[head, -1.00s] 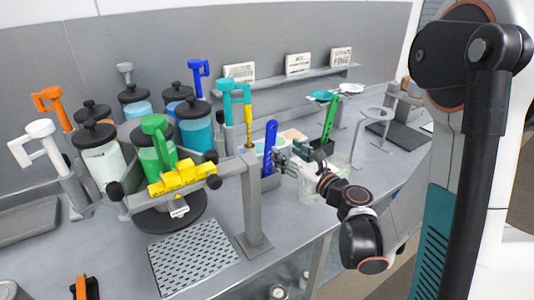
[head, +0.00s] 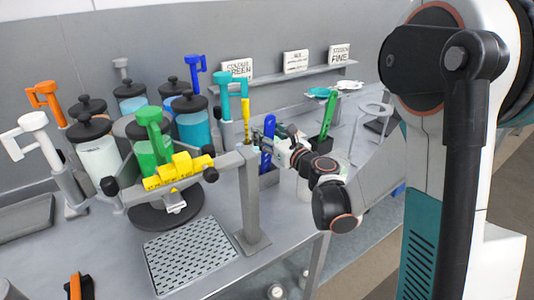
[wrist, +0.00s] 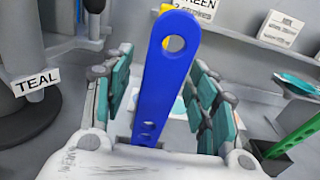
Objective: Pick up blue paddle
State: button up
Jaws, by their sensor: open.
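The blue paddle (head: 267,146) stands upright in a grey holder on the bench, just behind the grey post. In the wrist view the blue paddle (wrist: 160,85) rises between my fingers, with a round hole near its top and smaller holes lower down. My gripper (head: 264,138) reaches it from the right. In the wrist view my gripper (wrist: 160,98) is open, with teal pads on both sides of the paddle. A gap shows between the paddle and the pads on each side. The paddle's lower end is hidden in the holder.
A green paddle (head: 328,114) stands in a dark holder to the right. The grey post (head: 251,200) with a yellow-blocked beam (head: 178,170) is close to the left of my gripper. Lidded jars of coloured liquid (head: 192,122) stand further left. A shelf with signs runs along the back.

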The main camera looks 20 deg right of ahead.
jog(key=c, duration=1.2)
jog(key=shift+r, duration=0.1)
